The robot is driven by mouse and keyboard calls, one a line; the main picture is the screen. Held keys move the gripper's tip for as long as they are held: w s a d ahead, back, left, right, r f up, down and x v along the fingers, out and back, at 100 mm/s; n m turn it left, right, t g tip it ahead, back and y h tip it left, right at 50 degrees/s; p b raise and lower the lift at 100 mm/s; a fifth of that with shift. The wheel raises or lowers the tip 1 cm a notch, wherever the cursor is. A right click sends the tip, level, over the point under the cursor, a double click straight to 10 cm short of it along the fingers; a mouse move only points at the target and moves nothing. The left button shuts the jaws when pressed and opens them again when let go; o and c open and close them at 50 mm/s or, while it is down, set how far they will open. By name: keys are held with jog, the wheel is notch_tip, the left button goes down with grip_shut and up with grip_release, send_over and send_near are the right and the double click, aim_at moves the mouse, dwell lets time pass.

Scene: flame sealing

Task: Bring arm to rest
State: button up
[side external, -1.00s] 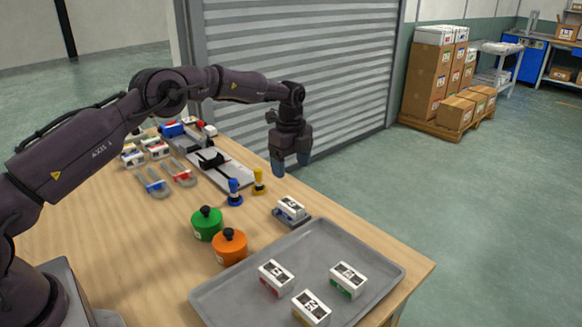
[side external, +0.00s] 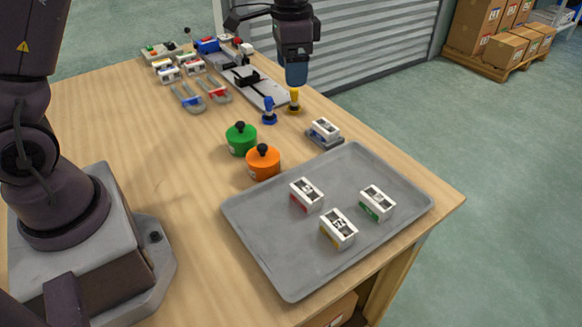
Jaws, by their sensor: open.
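My gripper (side external: 296,72) hangs fingers down above the far right part of the table, over the yellow-handled stamp (side external: 294,102). The blue fingertips overlap in this view, and nothing shows held between them. The blue-handled stamp (side external: 269,112) stands upright just left of the yellow one. My gripper appears clear of the table and of the objects below it. The upper part of my arm is cut off by the top edge of the picture.
A grey tray (side external: 280,262) at the front holds three white blocks (side external: 338,229). A white block on a grey stand (side external: 324,132) sits behind it. Green (side external: 241,139) and orange (side external: 263,162) knobbed pots stand left. A long grey fixture (side external: 262,92) and several small items are farther back.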

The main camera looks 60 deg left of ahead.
jog(key=s+d+r+n+t, duration=0.2)
jog(key=s+r, duration=0.3)
jog(key=s, duration=0.6)
jog(key=s+d+r+n+t, duration=0.2)
jog(key=s+r, duration=0.3)
jog(key=s, duration=0.7)
jog(key=shift+s+r+n+t, duration=0.15)
jog(key=shift+r+n+t, duration=0.15)
jog(key=shift+t, duration=0.4)
